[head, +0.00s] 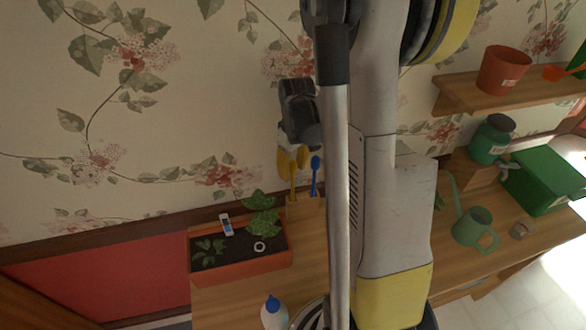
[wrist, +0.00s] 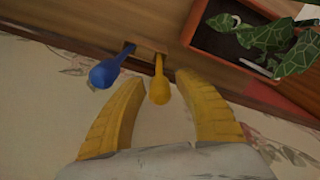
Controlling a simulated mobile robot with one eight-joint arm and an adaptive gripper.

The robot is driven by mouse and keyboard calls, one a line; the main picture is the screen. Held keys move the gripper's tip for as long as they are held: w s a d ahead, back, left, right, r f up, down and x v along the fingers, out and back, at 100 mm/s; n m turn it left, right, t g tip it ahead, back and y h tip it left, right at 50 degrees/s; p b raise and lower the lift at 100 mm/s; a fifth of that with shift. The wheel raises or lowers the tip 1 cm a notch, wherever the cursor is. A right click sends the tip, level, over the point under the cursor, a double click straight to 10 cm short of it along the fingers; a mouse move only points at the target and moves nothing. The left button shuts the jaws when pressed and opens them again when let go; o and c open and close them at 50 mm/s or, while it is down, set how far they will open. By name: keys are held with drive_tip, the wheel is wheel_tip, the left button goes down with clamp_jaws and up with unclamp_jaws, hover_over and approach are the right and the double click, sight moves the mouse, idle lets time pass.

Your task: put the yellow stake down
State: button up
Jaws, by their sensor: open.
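The yellow stake (wrist: 160,90) stands with its shaft end at a small wooden block (wrist: 147,50) and its rounded head towards my gripper. It also shows in the head view (head: 293,182), partly overlapped by my gripper. My gripper (wrist: 160,79) is open, with one yellow finger on each side of the stake's head and gaps visible on both sides. In the head view my gripper (head: 291,160) is close to the wall, above the table's back edge. A blue stake (wrist: 104,73) stands beside the yellow one, outside the fingers; it also shows in the head view (head: 315,175).
A planter (head: 240,273) with leafy plants, a white tag and a small ring stands left of the stakes. A white bottle with a blue cap (head: 273,312) is in front. A green watering can (head: 474,229) and green box (head: 545,180) are right. Floral wallpaper is close behind.

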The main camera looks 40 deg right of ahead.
drive_tip(key=r+p, duration=0.2)
drive_tip(key=r, duration=1)
drive_tip(key=shift+s+r, duration=0.1)
drive_tip(key=shift+s, duration=0.1)
drive_tip(key=s+a+r+t, duration=0.2)
drive_tip(key=a, duration=0.5)
drive_tip(key=s+a+r+t, duration=0.2)
drive_tip(key=s+a, duration=0.1)
drive_tip(key=a, duration=0.4)
drive_tip(key=s+a+r+m+t, duration=0.1)
drive_tip(key=s+a+r+t, duration=0.1)
drive_tip(key=a, duration=0.5)
drive_tip(key=shift+s+a+r+t, duration=0.4)
drive_tip(key=shift+s+r, duration=0.05)
drive_tip(key=shift+s, duration=0.2)
